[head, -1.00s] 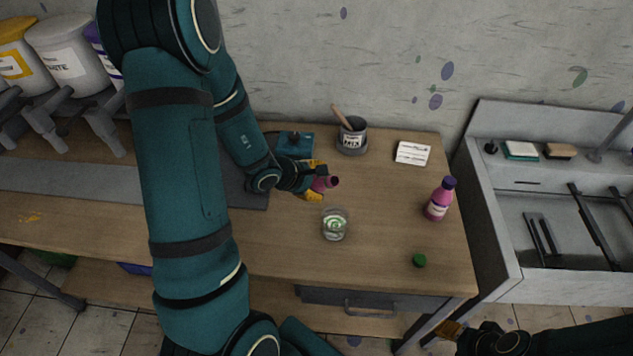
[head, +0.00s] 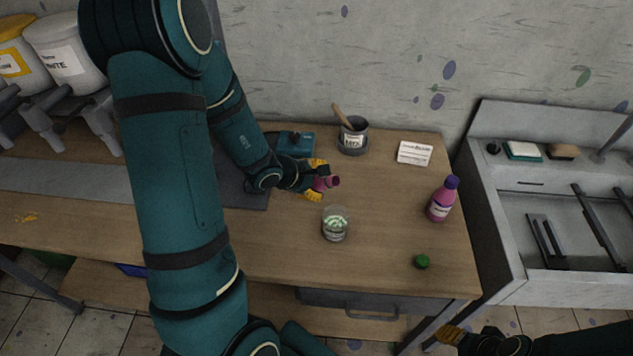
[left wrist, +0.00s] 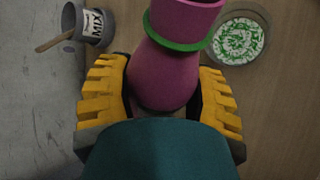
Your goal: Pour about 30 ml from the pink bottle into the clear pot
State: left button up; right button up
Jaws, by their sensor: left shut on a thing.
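My left gripper (head: 317,181) is shut on an uncapped pink bottle (head: 328,182), held above the table behind the clear pot. The bottle is tipped, its mouth toward the right in the head view. The left wrist view shows the pink bottle (left wrist: 165,72) between yellow fingers, a green ring round its neck; its mouth is cut off. The clear pot (head: 335,226) stands on the table with white and green contents; it also shows in the left wrist view (left wrist: 238,36), beside the neck. No stream is visible. My right gripper (head: 450,334) is low at right, its opening unclear.
A second pink bottle (head: 441,200) with a purple cap stands at right. A green cap (head: 422,262) lies near the front right. A MIX cup (head: 352,136) with a stick and a white card (head: 414,153) are at the back. A sink (head: 560,225) adjoins at right.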

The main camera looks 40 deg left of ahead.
pick_arm(q)
jog(key=shift+f+b, duration=0.1)
jog(key=shift+b, duration=0.5)
dwell(0.3)
jog(key=shift+b, duration=0.4)
jog(key=shift+a+f+y+b, duration=0.15)
jog(key=shift+y+b, duration=0.35)
jog(key=shift+b, duration=0.75)
jog(key=shift+b, duration=0.35)
jog(key=shift+f+m+b, duration=0.1)
jog(key=shift+m+b, duration=0.2)
jog(key=shift+b, duration=0.5)
jog(key=shift+a+y+b, duration=0.1)
jog(key=shift+y+b, duration=0.2)
jog(key=shift+b, duration=0.4)
jog(key=shift+f+b, duration=0.1)
jog(key=shift+b, duration=0.4)
jog(key=shift+f+b, duration=0.1)
jog(key=shift+b, duration=1.9)
jog(key=shift+y, duration=0.3)
